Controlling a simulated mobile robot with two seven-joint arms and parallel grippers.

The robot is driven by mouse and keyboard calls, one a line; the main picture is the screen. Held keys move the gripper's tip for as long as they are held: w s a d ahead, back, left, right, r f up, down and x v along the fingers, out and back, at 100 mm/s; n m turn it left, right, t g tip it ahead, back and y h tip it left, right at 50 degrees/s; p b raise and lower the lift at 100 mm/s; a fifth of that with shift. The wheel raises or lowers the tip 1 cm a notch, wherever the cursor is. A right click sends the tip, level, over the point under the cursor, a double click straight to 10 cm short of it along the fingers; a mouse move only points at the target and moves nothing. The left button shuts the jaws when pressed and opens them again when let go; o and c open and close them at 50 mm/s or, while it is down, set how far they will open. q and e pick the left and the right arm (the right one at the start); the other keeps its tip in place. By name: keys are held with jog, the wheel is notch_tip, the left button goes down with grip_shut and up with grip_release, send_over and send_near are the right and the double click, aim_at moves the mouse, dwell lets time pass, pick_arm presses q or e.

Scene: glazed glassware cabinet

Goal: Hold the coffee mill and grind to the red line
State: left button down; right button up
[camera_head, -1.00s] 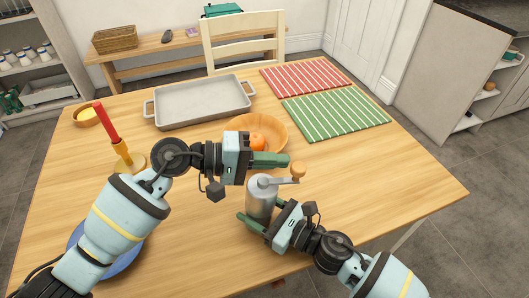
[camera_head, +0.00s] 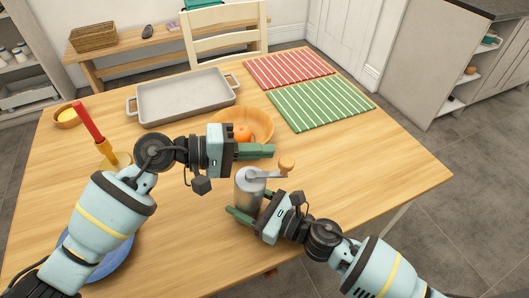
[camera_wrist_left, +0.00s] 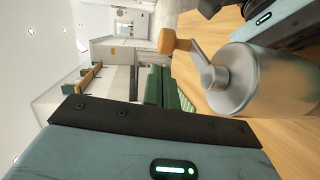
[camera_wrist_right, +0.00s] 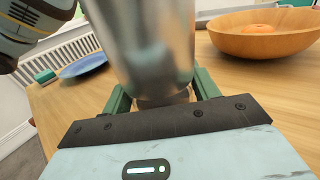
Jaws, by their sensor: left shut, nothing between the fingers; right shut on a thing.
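The coffee mill (camera_head: 249,190) is a grey metal cylinder with a crank on top ending in a wooden knob (camera_head: 287,163). It stands upright near the middle of the table. My right gripper (camera_head: 246,212) is shut around the lower part of its body; the right wrist view shows the metal body (camera_wrist_right: 150,45) between the green fingers. My left gripper (camera_head: 262,151) is shut and empty, just above and behind the mill, near the crank. The left wrist view shows the mill's top and crank (camera_wrist_left: 205,68) beside the left fingers. I see no red line on the mill.
A wooden bowl (camera_head: 262,121) with an orange fruit stands behind my left gripper. A grey tray (camera_head: 185,98), a red striped mat (camera_head: 288,68) and a green striped mat (camera_head: 320,102) lie farther back. The table's right side is clear.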

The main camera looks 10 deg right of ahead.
pick_arm(q)
jog(key=w+a+r, duration=0.1)
jog(key=a+r, duration=0.1)
jog(key=a, duration=0.9)
jog(key=shift+w+a+r, duration=0.15)
jog(key=shift+w+a, duration=0.15)
jog(key=shift+a, duration=0.1)
pick_arm(e)
jog(key=o, duration=1.4)
jog(key=shift+d, duration=0.1)
jog(key=v, duration=1.2)
